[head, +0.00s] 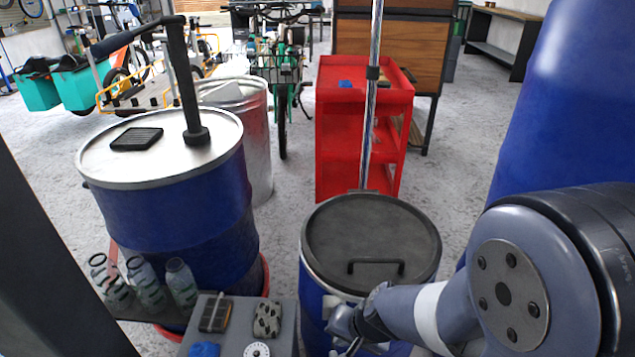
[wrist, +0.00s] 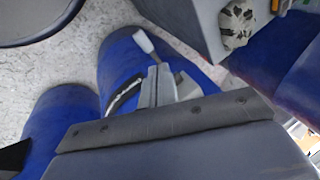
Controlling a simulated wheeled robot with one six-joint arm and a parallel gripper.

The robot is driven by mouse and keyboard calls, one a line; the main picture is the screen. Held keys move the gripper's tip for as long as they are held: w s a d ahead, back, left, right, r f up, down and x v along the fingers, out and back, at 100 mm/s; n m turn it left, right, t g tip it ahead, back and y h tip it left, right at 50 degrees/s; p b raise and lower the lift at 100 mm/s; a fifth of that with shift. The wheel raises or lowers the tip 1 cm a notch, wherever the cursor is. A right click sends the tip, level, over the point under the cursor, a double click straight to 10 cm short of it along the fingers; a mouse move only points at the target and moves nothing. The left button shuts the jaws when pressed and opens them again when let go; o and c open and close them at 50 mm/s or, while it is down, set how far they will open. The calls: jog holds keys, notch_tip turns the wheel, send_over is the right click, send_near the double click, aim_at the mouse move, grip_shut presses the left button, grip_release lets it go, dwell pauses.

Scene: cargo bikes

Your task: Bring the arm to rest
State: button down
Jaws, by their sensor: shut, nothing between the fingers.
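My gripper (wrist: 158,88) shows in the wrist view with its fingers together and nothing between them. In the wrist view it is over a blue surface, with a pale lever-like piece (wrist: 143,41) just beyond the fingertips. I cannot tell whether they touch. In the head view my arm reaches in from the right, its end low in front of a blue barrel with a dark lid (head: 372,235). The fingertips are hard to make out there.
A blue drum with a metal top (head: 165,185) stands left, with several clear bottles (head: 148,285) in front. A grey-topped stand (head: 240,330) holds small items at the bottom. A red cart (head: 335,150) stands behind. Grey floor (head: 300,170) is open between them.

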jog(key=w+r+m+g+p, duration=0.1)
jog(key=w+r+g+p, duration=0.2)
jog(key=p, duration=1.3)
jog(key=shift+w+r+g+p, duration=0.2)
jog(key=shift+w+g+p, duration=0.15)
jog(key=shift+w+g, duration=1.15)
jog(key=shift+s+d+g, duration=0.15)
jog(key=shift+s+g, duration=0.25)
